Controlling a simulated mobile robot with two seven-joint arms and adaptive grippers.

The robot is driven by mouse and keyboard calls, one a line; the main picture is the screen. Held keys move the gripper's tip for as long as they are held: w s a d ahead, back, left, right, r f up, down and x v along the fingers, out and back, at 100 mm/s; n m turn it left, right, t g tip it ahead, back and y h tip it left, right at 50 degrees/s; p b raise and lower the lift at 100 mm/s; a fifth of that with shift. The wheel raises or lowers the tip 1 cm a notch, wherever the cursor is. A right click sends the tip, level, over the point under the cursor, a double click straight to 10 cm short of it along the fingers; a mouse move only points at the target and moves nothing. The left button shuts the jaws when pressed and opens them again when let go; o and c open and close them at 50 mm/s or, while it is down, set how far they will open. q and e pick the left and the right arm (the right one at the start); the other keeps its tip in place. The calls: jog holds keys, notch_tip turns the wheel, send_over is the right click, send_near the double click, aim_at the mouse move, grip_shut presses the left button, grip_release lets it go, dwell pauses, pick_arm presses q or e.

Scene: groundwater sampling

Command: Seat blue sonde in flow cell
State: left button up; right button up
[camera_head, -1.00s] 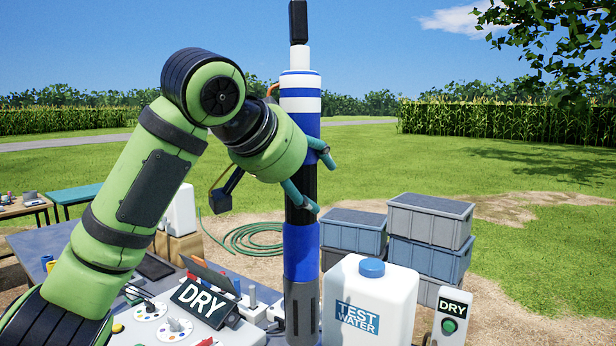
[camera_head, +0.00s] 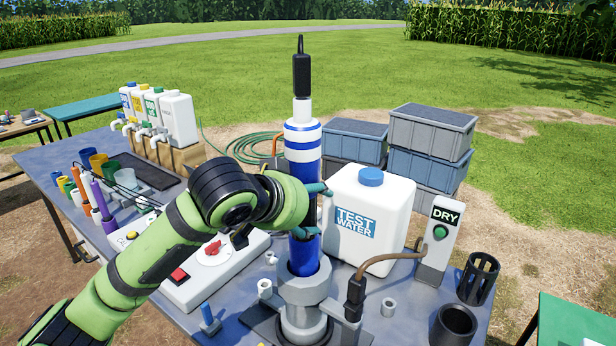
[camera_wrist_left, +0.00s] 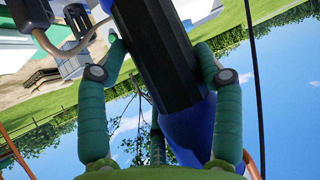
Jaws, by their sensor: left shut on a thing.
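The blue sonde (camera_head: 303,151) stands upright, with white bands and a black top connector. My left gripper (camera_head: 311,210) is shut around its dark middle section. In the left wrist view, the fingers (camera_wrist_left: 160,58) lie on both sides of the sonde's black body (camera_wrist_left: 163,50). The grey flow cell (camera_head: 303,296) stands on the table directly below the gripper. The sonde's lower blue part goes into the cell's top opening, and its grey lower end is hidden there. I cannot tell how deep it sits. My right gripper is not in view.
A white test water jug (camera_head: 371,222) stands close right of the sonde. A control box (camera_head: 215,265) and several bottles (camera_head: 178,118) are at left.

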aim_at(303, 226)
pick_arm(q)
jog(key=shift+f+p, duration=0.35)
jog(key=shift+f, duration=1.5)
jog(key=o, duration=1.7)
jog(key=shift+f, duration=0.35)
jog(key=shift+s, duration=0.2)
jog(key=shift+r, duration=0.15)
jog(key=shift+s+a+r, duration=0.15)
jog(key=shift+a+r, duration=0.05)
jog(key=b+v, duration=0.2)
jog(key=v, duration=0.9)
jog(key=shift+s, duration=0.1)
